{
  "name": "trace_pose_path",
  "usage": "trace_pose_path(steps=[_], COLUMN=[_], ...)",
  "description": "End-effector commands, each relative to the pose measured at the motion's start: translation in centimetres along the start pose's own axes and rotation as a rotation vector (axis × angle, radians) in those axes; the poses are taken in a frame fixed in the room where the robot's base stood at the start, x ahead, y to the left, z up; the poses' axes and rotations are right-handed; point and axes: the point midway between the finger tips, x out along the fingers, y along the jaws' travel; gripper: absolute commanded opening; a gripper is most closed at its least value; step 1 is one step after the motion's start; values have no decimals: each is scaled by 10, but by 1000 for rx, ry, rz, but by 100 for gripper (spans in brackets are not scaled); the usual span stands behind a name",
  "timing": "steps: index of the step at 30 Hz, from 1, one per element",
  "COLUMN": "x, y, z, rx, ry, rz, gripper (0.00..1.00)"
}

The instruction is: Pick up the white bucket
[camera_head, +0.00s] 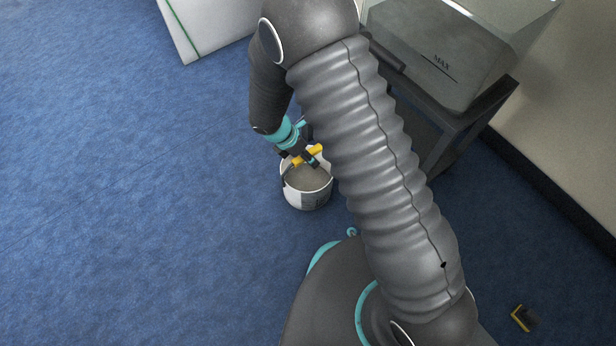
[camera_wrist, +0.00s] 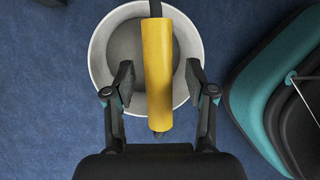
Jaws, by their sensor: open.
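The white bucket (camera_head: 306,196) stands upright on the blue floor, below and beside my arm, and looks empty inside. In the wrist view its round rim (camera_wrist: 101,52) is seen from above. A yellow handle grip (camera_wrist: 158,75) crosses over the bucket's opening; it also shows in the head view (camera_head: 315,150). My gripper (camera_wrist: 160,85) is open, with one finger on each side of the yellow grip and a gap on both sides. In the head view my gripper (camera_head: 303,158) is at the bucket's top, partly hidden by my arm.
A dark stand (camera_head: 460,135) with a clear tank (camera_head: 430,55) marked MAX is at the right. A white panel with a green line (camera_head: 205,25) is at the top. A small yellow and black object (camera_head: 523,318) lies at lower right. The floor at left is clear.

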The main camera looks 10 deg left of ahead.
Motion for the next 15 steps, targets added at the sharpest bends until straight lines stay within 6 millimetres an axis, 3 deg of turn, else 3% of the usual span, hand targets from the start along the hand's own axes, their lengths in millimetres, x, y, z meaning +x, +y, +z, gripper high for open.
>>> trace_pose_path(steps=[2, 8, 15], x=[0, 0, -1], y=[0, 0, 0], z=[0, 0, 1], rx=[0, 0, 0], ry=[0, 0, -1], rz=[0, 0, 0], gripper=[51, 1, 0])
